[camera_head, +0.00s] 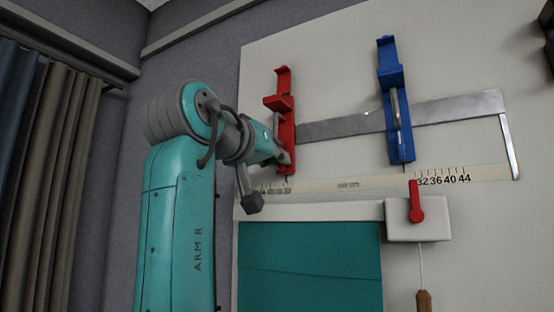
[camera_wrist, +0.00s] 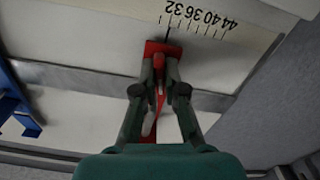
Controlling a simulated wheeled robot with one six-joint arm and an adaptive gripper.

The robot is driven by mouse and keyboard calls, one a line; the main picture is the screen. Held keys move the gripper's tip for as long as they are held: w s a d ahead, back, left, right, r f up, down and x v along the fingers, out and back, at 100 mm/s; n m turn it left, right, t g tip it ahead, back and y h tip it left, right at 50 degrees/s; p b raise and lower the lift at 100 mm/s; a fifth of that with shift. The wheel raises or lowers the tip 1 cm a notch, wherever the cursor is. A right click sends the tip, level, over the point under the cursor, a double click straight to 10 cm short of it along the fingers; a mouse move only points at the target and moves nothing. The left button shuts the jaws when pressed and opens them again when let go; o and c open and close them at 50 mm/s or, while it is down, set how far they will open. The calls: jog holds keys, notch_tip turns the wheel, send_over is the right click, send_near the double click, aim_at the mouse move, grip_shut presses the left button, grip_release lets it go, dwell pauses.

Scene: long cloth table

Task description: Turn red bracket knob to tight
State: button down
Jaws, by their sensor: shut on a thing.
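The red bracket (camera_head: 284,105) is mounted upright on the pale wall panel, at the left end of a grey metal bar. My gripper (camera_head: 284,157) is at its lower part. In the wrist view the red bracket (camera_wrist: 172,49) lies ahead of my gripper (camera_wrist: 160,68), whose fingers are closed on a red part, the bracket knob (camera_wrist: 159,85). The fingers hide much of the knob, and I cannot read its turn angle. No mark for tight is legible.
A blue bracket (camera_head: 391,75) holds the metal bar (camera_head: 342,127) further right. Below are a printed scale strip (camera_head: 389,178) and a white block (camera_head: 432,232) with a red lever (camera_head: 416,203). A teal panel (camera_head: 310,270) lies below; curtains (camera_head: 60,150) hang at left.

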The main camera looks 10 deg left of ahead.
jog(key=shift+m, duration=1.4)
jog(key=c, duration=1.5)
grip_release()
jog(key=v, duration=1.2)
jog(key=shift+s+a, duration=0.1)
